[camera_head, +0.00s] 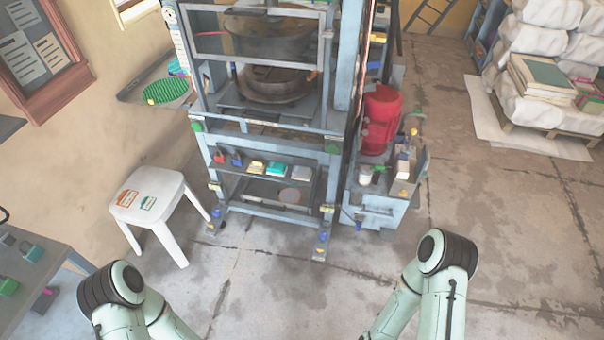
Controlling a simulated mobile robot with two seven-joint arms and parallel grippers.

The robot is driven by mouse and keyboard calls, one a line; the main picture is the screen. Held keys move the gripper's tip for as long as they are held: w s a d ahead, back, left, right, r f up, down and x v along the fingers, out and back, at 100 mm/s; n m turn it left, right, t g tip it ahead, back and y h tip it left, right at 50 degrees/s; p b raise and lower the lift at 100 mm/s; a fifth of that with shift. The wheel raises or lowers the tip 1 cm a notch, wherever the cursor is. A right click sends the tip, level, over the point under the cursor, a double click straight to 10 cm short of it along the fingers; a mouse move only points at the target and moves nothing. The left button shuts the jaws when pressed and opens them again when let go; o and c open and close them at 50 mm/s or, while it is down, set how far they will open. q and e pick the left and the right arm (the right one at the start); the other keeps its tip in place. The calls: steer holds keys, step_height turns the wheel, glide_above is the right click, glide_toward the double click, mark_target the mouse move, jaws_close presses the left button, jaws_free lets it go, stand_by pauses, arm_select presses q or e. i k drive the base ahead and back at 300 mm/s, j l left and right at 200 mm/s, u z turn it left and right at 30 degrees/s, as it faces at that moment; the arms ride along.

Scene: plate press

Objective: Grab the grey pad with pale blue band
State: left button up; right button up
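A small pale grey pad (301,173) lies at the right end of a row of small items on the lower shelf of the press; whether it has a pale blue band is too small to tell. A teal-and-white pad (277,170) and a yellow-and-white pad (257,168) lie to its left on the same shelf. Two flat labelled pieces lie on the white stool, one with orange (128,197) and one with pale blue (148,203). Both my arms show at the bottom edge, but neither gripper is in view.
The blue-grey press frame (327,165) stands ahead with a red motor (381,118) at its right. The white stool (168,187) stands to its left. A grey table (50,265) is at the left edge. Stacked sacks (540,75) are at the back right. The right floor is clear.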

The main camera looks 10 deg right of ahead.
mark_target(301, 172)
steer(key=i+l+u, duration=0.15)
steer(key=u, duration=1.1)
steer(key=l+u, duration=0.75)
steer(key=l, duration=0.25)
steer(key=k+l, duration=0.1)
steer(key=l, duration=0.3)
steer(key=l+u, duration=0.1)
steer(key=l, duration=0.3)
steer(key=k+l, duration=0.15)
steer(key=l, duration=0.25)
steer(key=l+u, duration=0.05)
